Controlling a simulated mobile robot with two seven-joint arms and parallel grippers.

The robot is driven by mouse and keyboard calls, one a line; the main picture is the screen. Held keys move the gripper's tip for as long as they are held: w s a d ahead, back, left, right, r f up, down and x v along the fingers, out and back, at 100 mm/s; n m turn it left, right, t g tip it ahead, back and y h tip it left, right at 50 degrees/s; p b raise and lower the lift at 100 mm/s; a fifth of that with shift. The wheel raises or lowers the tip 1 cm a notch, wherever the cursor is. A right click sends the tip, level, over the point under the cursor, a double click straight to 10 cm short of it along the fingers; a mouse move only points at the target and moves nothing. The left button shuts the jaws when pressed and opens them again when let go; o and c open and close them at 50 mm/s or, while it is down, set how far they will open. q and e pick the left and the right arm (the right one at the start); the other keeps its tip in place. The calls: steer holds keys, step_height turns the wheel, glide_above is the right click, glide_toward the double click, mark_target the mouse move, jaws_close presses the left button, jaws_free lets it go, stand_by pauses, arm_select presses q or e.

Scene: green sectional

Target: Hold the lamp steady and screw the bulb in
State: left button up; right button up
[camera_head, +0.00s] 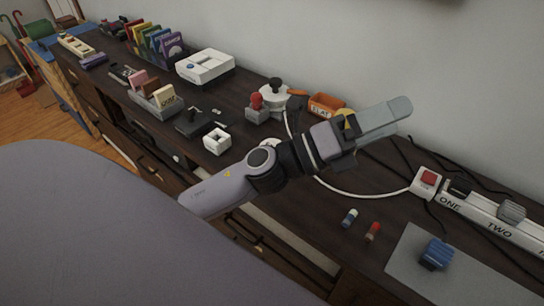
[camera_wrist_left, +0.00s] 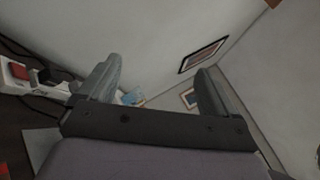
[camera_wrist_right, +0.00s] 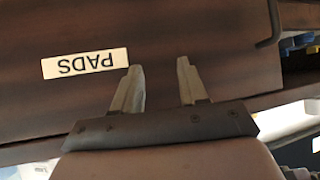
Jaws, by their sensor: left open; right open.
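I cannot clearly make out a lamp or a bulb. A white round piece with a black knob (camera_head: 275,92) stands at the back of the dark bench. A white cable (camera_head: 345,192) shows beyond my left arm and runs to the power strip. My left gripper (camera_head: 388,118) is raised over the bench, hiding part of it. In the left wrist view its fingers (camera_wrist_left: 158,78) are apart and empty, facing walls. My right gripper is outside the head view. In the right wrist view its fingers (camera_wrist_right: 159,78) are apart and empty before a dark wooden front with a PADS label (camera_wrist_right: 84,63).
A power strip (camera_head: 490,222) with a red switch lies at the right. A grey mat (camera_head: 410,262) bears a blue block (camera_head: 436,253). Two small cylinders lie left of it. An orange bin (camera_head: 325,104), a white box (camera_head: 205,67) and several small items crowd the back and left.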

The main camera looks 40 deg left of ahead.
mark_target(272, 139)
arm_select(q)
steer(key=s+d+f+m+g+h, duration=0.2)
steer(key=d+f+m+g, duration=0.2)
steer(key=m+g, duration=0.75)
step_height(272, 139, down, 7)
steer(key=a+m+g+y, duration=0.2)
steer(key=a+m+y, duration=0.1)
steer(key=m+y, duration=0.4)
steer(key=w+a+f+m+y, duration=0.1)
steer(key=a+y, duration=0.2)
steer(key=a, duration=0.4)
steer(key=w+a+f+m+g+y, duration=0.1)
steer(key=a+y, duration=0.3)
steer(key=a, duration=0.3)
steer(key=w+a+f+m+g+y, duration=0.1)
steer(key=w+a+y, duration=0.1)
steer(key=a, duration=0.5)
steer(key=shift+a+f+y, duration=0.15)
steer(key=shift+f+y, duration=0.05)
steer(key=shift+y, duration=0.7)
steer(key=shift+s+a+r, duration=0.1)
steer(key=shift+a+r, duration=0.05)
steer(key=shift+a, duration=0.35)
steer(key=shift+f, duration=1)
